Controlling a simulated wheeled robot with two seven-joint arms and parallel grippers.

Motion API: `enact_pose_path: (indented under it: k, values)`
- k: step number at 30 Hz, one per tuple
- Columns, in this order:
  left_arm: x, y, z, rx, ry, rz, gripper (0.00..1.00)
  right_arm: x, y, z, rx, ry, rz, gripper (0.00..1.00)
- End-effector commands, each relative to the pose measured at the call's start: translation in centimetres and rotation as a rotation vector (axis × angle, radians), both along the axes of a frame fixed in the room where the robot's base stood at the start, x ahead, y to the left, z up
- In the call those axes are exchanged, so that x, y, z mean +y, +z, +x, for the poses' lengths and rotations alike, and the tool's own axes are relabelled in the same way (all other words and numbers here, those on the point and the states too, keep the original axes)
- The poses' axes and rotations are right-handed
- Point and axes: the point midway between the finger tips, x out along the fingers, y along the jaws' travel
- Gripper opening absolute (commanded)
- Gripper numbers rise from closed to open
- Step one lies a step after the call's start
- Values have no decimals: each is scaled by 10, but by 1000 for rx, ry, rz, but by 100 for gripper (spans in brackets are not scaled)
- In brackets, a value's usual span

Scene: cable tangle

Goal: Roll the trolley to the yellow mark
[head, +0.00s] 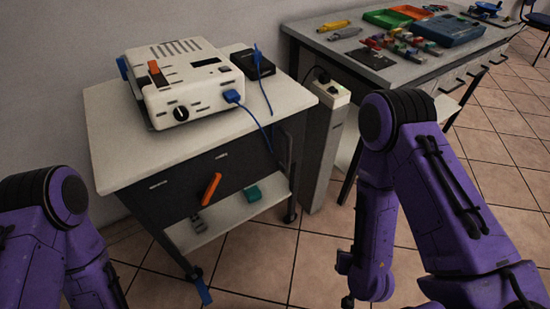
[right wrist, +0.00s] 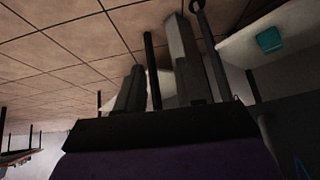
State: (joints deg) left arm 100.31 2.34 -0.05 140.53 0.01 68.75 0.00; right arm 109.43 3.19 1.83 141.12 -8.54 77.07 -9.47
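The trolley (head: 130,140) stands against the wall in the head view, with a pale top, a dark front panel and a lower shelf. An orange handle (head: 211,187) is on its front. A blue tab (head: 203,291) is at its near caster. No yellow mark shows on the visible floor. My left arm is at the lower left, its gripper out of view. My right arm is right of the trolley. In the right wrist view my right gripper (right wrist: 160,72) looks open and empty, its two dark fingers apart, with part of the trolley's shelf beyond.
A white device (head: 180,80) and a black box (head: 253,63) sit on the trolley, with a blue cable hanging from the device. A power post (head: 322,150) stands close at its right. A workbench (head: 425,65) with trays and tools is behind. Tiled floor is open at right.

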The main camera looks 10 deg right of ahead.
Motion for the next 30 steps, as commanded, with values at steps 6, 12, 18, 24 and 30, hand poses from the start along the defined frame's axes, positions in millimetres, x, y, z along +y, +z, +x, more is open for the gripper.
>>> enact_pose_path:
  k: [6,12,18,24,30]
  values:
    - [-1,-112,2,-2,-1,-1,43,65,74,155,-689,382,-95,37]
    - [-1,-129,2,-2,-1,-1,43,92,146,182,-975,496,-175,37]
    - [-1,-124,2,-3,-1,0,43,98,153,218,-982,499,-179,37]
    - [-1,-126,2,-3,-1,0,43,104,152,260,-979,499,-178,37]
    - [-1,-127,2,-2,-1,-1,43,107,152,281,-977,499,-178,37]
